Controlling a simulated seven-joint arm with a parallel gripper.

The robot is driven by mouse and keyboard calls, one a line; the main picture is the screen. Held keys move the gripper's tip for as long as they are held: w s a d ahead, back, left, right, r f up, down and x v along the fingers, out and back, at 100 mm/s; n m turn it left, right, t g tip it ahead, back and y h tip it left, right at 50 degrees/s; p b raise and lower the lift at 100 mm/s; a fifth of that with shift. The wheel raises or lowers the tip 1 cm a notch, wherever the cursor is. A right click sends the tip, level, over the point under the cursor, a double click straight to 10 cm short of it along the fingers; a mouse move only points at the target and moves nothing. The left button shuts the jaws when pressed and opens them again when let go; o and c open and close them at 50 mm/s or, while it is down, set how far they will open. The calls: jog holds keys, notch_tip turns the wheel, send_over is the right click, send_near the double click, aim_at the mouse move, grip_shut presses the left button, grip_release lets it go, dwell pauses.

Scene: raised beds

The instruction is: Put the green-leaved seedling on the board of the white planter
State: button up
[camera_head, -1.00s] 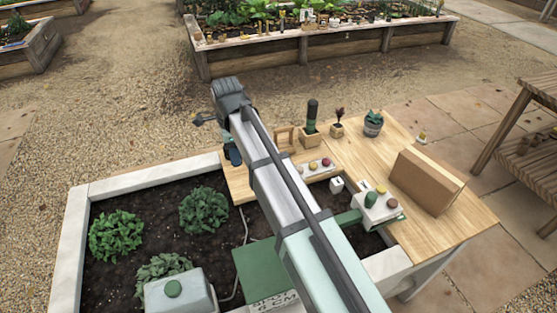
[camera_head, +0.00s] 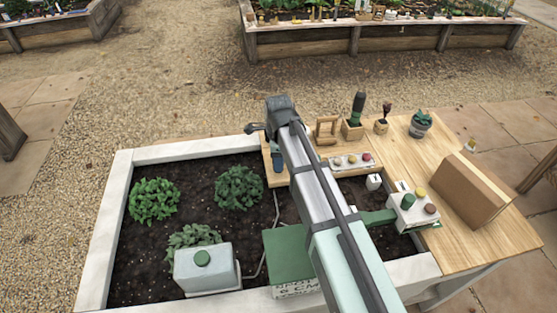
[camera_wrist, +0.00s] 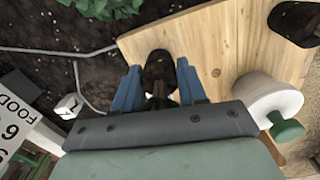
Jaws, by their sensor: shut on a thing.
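My gripper (camera_wrist: 165,92) has blue fingers and is shut on a dark brown, pot-like thing (camera_wrist: 158,68). A little green shows between the fingers, but leaves are mostly hidden, so I cannot confirm it is the green-leaved seedling. The light wooden board (camera_wrist: 215,45) lies beneath it; whether the held thing touches the board I cannot tell. In the head view, a blue finger (camera_head: 277,163) shows over the left end of the board (camera_head: 400,160), and my arm hides the held thing. The white planter (camera_head: 112,210) holds dark soil.
A white cylinder (camera_wrist: 270,95) is right of my gripper. Leafy plants (camera_head: 238,188) grow in the soil.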

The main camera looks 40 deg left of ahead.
jog(key=shift+f, duration=0.25)
jog(key=shift+f, duration=0.1)
jog(key=o, duration=0.8)
notch_tip(320, 180, up, 12)
jog(key=shift+r, duration=0.1)
dwell(0.4)
jog(key=shift+d, duration=0.1)
